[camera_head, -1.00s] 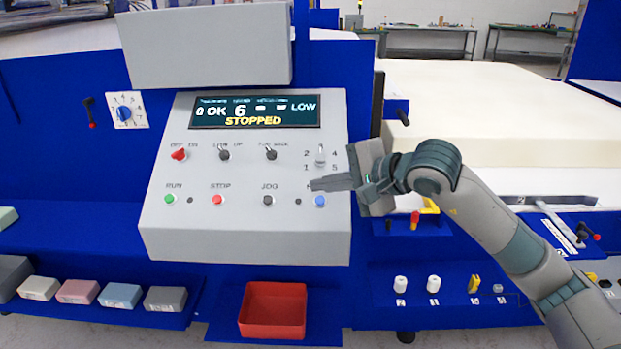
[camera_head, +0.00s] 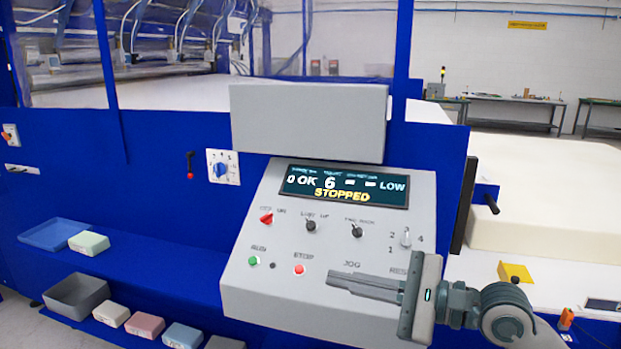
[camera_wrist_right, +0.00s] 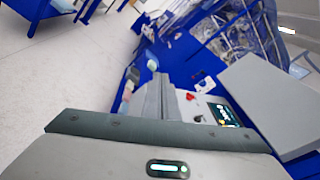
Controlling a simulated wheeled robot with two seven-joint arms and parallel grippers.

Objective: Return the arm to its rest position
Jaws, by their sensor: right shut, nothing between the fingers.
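My right gripper (camera_head: 368,287) is shut and empty. In the head view it overlaps the lower right of the grey control panel (camera_head: 250,290), in front of the JOG and RESET labels. I cannot tell whether it touches the panel. The panel's display (camera_head: 345,187) reads "OK 6", "LOW" and "STOPPED". In the right wrist view the shut fingers (camera_wrist_right: 158,90) point away from the camera, with the panel (camera_wrist_right: 192,112) beyond them to the right. The gripper hides the panel's lower right buttons. My left gripper does not show.
A blue shelf below holds several foam blocks, among them a pink one (camera_head: 145,325), and a grey bin (camera_head: 77,296). A blue tray (camera_head: 52,234) is at the left. A large cream foam slab (camera_head: 550,200) lies at the right. A grey box (camera_head: 308,122) stands above the panel.

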